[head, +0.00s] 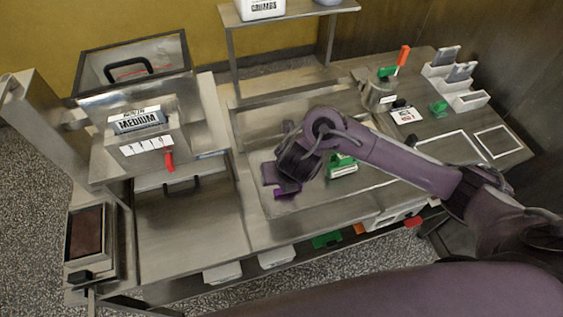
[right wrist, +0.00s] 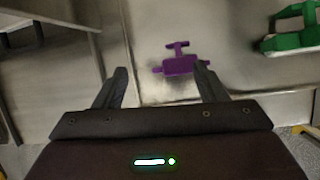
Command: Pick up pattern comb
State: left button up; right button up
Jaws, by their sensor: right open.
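A purple piece, which looks like the pattern comb (right wrist: 178,66), lies on the pale work surface in the right wrist view. It has a wide bar with a short crosspiece on a stem. In the head view only a small part of the purple piece (head: 279,193) shows beside my right gripper (head: 280,181). In the right wrist view my right gripper (right wrist: 162,70) is open and empty. The purple piece shows beyond the fingertips, nearer the right finger, which overlaps its edge. The height of the fingers above it is hard to tell. My left gripper is not in view.
A green-handled tool (head: 343,163) lies close to the right of my gripper; its green frame (right wrist: 292,28) also shows in the wrist view. A machine marked MEDIUM (head: 138,121) stands left. A metal pot (head: 377,94) and white bins (head: 467,101) stand at the back right.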

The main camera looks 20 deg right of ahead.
jog(key=shift+w+d+r+n, duration=0.2)
jog(key=shift+w+d+n, duration=0.25)
jog(key=shift+d, duration=0.3)
jog(key=shift+s+d+h, duration=0.1)
jog(key=shift+d+h, duration=0.15)
jog(key=shift+h, duration=0.05)
jog(key=shift+s+f+b, duration=0.25)
jog(key=shift+f+b, duration=0.45)
jog(key=shift+f, duration=0.1)
jog(key=x, duration=0.5)
jog(key=shift+w+d+f+b, duration=0.1)
jog(key=shift+w+f+b, duration=0.15)
jog(key=shift+b, duration=0.05)
jog(key=shift+c, duration=0.3)
jog(key=c, duration=1)
